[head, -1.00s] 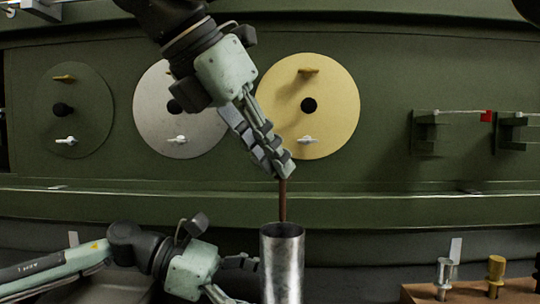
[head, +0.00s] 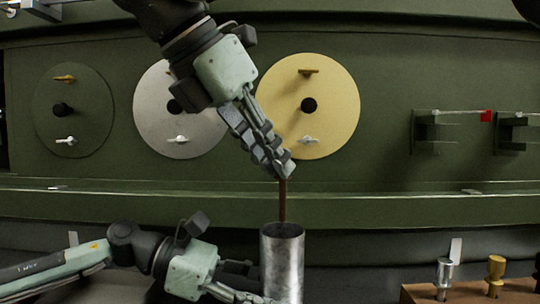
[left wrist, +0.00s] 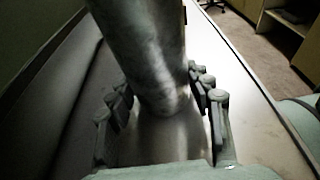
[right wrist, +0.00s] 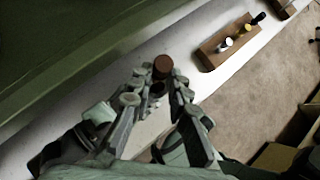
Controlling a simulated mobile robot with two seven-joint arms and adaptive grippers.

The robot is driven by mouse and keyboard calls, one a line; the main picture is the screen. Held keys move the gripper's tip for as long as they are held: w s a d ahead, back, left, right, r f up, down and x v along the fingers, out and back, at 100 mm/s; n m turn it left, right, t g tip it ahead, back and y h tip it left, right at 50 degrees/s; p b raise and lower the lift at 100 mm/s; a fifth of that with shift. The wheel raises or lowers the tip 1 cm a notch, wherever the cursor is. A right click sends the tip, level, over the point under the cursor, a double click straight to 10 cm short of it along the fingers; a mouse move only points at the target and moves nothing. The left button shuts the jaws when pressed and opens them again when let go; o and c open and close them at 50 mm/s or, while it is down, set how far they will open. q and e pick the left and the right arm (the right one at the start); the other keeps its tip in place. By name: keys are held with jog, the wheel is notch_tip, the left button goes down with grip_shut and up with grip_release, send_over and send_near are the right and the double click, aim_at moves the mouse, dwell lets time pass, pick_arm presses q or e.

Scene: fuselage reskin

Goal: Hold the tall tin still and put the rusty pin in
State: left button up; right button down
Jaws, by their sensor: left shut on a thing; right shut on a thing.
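The tall tin (head: 282,262) is a shiny grey metal cylinder, upright with its open mouth up, at the lower middle of the head view. My left gripper (head: 262,290) is shut on its side from the left; the left wrist view shows the tin (left wrist: 145,50) between the fingers. The rusty pin (head: 283,203), a thin brown rod, hangs about upright over the tin. My right gripper (head: 286,171) is shut on its upper part. The pin's lower end is at the tin's rim; whether it is inside I cannot tell. Its round end (right wrist: 163,64) shows in the right wrist view.
Behind stands a green panel (head: 390,180) with dark, silver and gold discs (head: 335,90). Brackets (head: 425,132) stick out at the right. A wooden block (head: 470,292) with several metal pieces stands at the lower right, clear of both grippers.

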jog(key=shift+f, duration=2.5)
jog(key=c, duration=1.4)
grip_release()
jog(key=shift+o, duration=0.2)
notch_tip(320, 180, up, 8)
send_over(280, 206)
jog(key=s+a, duration=0.1)
jog(key=shift+a, duration=0.2)
